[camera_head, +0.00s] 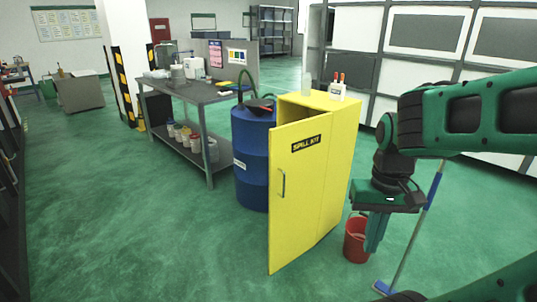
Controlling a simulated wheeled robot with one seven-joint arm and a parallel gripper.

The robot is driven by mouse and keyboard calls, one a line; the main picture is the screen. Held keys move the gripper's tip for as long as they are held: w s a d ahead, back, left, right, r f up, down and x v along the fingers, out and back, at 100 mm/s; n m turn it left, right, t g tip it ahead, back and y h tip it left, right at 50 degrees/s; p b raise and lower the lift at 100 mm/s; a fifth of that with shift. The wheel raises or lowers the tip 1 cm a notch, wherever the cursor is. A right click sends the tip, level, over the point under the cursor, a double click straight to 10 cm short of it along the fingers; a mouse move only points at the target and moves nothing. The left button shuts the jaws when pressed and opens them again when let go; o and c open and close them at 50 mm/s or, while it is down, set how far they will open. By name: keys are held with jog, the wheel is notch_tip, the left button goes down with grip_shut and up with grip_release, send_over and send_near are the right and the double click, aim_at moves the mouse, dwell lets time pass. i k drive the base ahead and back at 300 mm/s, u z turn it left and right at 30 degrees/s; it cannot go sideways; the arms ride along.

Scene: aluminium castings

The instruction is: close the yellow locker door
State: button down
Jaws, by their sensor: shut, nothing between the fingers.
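The yellow locker (338,160) stands in the middle of the view. Its yellow door (300,200) carries a black "SPILL KIT" label (306,144) and a grey handle (282,183) near its left edge. The door stands ajar: its left edge is swung out toward me, and a dark gap shows behind its top edge. The inside is mostly hidden by the door. My gripper (374,248) points down to the right of the locker, apart from the door. It is shut and empty.
A red bucket (355,242) and a blue-handled mop (415,230) stand near my gripper. A blue drum (251,160) is left of the locker, beside a grey workbench (205,97). The green floor at front left is clear.

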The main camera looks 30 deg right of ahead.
aim_at(299, 150)
jog(key=z, duration=0.05)
jog(key=i, duration=1)
jog(key=u, duration=0.05)
